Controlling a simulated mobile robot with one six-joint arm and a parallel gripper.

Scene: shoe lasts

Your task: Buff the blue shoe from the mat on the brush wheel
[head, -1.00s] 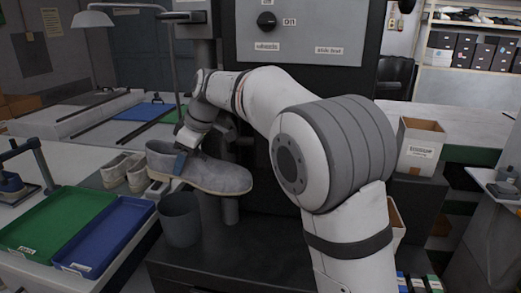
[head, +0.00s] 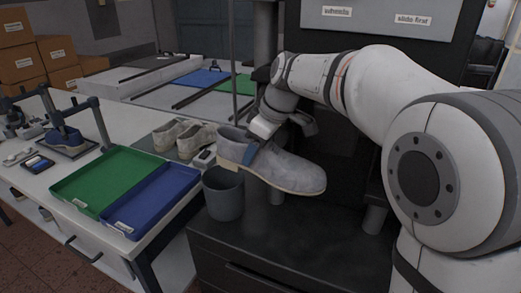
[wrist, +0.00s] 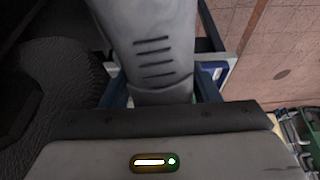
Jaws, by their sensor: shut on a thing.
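A grey-blue ankle shoe (head: 285,168) hangs in my gripper (head: 251,148) in the head view, toe to the right and slightly down. My gripper is shut on its upper part near the ankle opening. A dark, bristly rounded surface (wrist: 50,85), seemingly the brush wheel, is at the left there. I cannot tell whether it touches the shoe. A mat (head: 150,138) bears a pair of beige shoes (head: 185,138). A blue shoe (head: 66,137) sits on a stand at left.
A grey bin (head: 223,195) stands just below the held shoe's heel. A green tray (head: 105,178) and a blue tray (head: 152,200) lie on the white bench (head: 60,190). The dark machine cabinet (head: 290,235) is below the shoe; its top front is clear.

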